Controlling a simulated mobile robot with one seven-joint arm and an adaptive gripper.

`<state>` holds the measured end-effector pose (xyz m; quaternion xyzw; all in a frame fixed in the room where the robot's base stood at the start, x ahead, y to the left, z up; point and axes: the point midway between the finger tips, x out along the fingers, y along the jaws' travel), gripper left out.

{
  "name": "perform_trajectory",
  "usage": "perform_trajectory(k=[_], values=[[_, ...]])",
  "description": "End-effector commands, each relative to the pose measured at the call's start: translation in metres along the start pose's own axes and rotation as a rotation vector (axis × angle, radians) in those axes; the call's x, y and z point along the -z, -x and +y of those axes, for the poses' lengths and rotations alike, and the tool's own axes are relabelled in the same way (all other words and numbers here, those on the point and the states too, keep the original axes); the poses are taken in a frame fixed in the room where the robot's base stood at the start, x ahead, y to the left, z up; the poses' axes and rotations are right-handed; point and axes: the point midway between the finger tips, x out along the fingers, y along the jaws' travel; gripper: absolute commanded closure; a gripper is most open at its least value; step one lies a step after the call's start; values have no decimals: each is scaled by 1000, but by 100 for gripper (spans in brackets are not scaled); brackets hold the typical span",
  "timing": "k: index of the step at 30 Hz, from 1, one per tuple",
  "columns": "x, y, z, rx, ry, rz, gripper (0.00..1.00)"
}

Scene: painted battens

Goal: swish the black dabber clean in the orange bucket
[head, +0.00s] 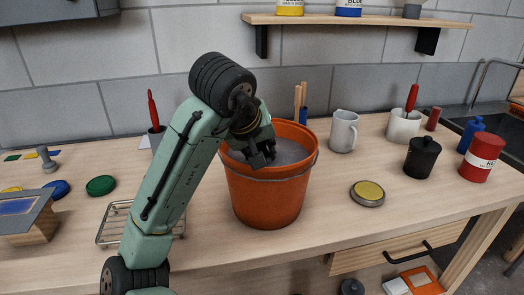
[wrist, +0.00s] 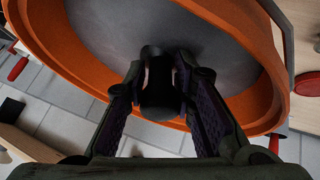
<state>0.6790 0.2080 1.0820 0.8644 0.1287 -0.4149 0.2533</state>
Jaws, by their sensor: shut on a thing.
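The orange bucket (head: 265,195) stands on the wooden workbench, with grey liquid inside below its rim. It fills much of the wrist view, where its orange wall (wrist: 100,62) curves around the grey liquid surface (wrist: 215,40). My gripper (head: 262,158) is over the bucket's mouth, pointing down into it. In the wrist view my gripper (wrist: 157,85) is shut on the black dabber (wrist: 157,95), whose dark rounded body shows between the fingers. The dabber's far end is hidden, so I cannot tell whether it touches the liquid.
A white jug (head: 343,132) stands right of the bucket, with a round yellow-topped tin (head: 368,193) in front of it. A black lidded pot (head: 422,158) and red can (head: 482,158) stand farther right. A wire rack (head: 112,222) lies left, behind my arm.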

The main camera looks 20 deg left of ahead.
Motion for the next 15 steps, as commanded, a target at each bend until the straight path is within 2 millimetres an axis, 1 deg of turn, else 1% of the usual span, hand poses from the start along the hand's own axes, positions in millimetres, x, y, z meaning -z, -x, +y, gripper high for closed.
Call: perform_trajectory(k=[5, 15], values=[[1, 2, 0, 0, 0, 1, 100], [10, 26, 0, 1, 1, 3, 100]])
